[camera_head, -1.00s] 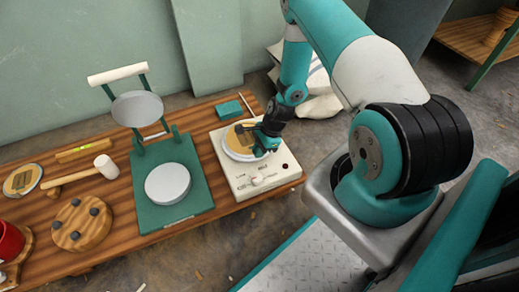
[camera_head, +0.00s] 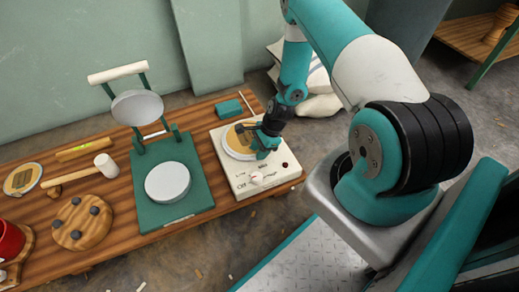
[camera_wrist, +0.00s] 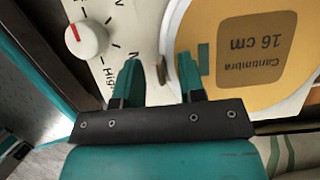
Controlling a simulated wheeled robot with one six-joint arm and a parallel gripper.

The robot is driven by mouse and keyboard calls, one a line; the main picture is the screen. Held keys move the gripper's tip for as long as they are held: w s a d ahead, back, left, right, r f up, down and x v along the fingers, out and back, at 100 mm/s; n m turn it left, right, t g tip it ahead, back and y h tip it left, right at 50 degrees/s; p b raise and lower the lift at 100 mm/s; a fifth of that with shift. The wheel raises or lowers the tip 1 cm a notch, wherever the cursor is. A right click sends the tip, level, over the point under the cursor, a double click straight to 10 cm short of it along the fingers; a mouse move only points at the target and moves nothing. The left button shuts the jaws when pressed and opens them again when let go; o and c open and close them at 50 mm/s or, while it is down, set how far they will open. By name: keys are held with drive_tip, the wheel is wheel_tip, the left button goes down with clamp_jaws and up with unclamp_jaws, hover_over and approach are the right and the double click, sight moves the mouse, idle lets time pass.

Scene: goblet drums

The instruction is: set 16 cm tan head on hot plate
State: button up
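The tan head (camera_head: 238,141), a round disc with a brown label, lies on the round plate of the white hot plate unit (camera_head: 241,182). In the wrist view the label on the tan head (camera_wrist: 281,52) reads "16 cm", upside down. My gripper (camera_head: 265,149) is at the head's right edge in the head view. In the wrist view my gripper (camera_wrist: 160,80) is open, its fingers apart on either side of the disc's edge, with a small brown bit of rim between them. I cannot tell whether a finger touches it. The white knob (camera_wrist: 86,38) has a red mark.
A green press (camera_head: 173,205) with a grey disc stands left of the hot plate. Farther left are a mallet (camera_head: 104,165), a wooden round with dark knobs (camera_head: 82,223) and another tan labelled disc (camera_head: 22,179). A teal block (camera_head: 229,108) lies behind the hot plate.

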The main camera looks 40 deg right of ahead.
drive_tip(key=p+v, duration=0.6)
drive_tip(key=v, duration=1.1)
drive_tip(key=shift+r+p, duration=0.25)
drive_tip(key=shift+p, duration=0.1)
drive_tip(key=w+a+r+n, duration=0.1)
drive_tip(key=a+r+n, duration=0.55)
drive_tip(key=r, duration=0.35)
drive_tip(key=w+a+r+n, duration=0.1)
drive_tip(key=a+r+n, duration=0.5)
drive_tip(key=a+r, duration=0.3)
drive_tip(key=s+a+r+n+g, duration=0.1)
drive_tip(key=s+a+r+n, duration=1.1)
drive_tip(key=s+r+n, duration=0.5)
wheel_tip(320, 180, up, 33)
drive_tip(key=s+m+p, duration=0.1)
drive_tip(key=p, duration=3.3)
drive_tip(key=shift+s+a+r, duration=0.2)
drive_tip(key=shift+s+a, duration=0.05)
drive_tip(key=shift+s, duration=0.1)
